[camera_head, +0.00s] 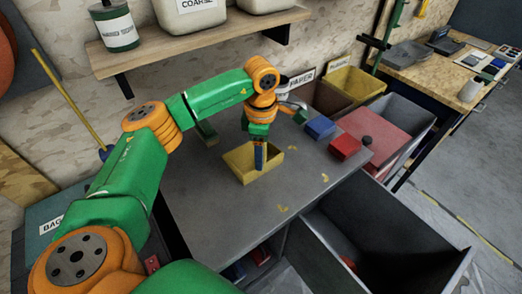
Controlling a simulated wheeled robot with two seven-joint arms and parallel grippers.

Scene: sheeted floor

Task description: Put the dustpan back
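A yellow open pan (240,166), which looks like the dustpan, sits on the grey worktop (215,205). My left arm reaches in from the left, and my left gripper (260,156) points down at the pan. A narrow blue part at its tip overlaps the pan's inside and front wall. I cannot tell whether its fingers are apart or closed on the pan. My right gripper is not in view.
Blue (320,126) and red (345,146) blocks and yellow scraps (325,178) lie on the worktop. An open grey drawer or bin (375,235) stands at the front right. A shelf (190,45) with containers hangs behind. A wooden bench (430,72) stands at the right.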

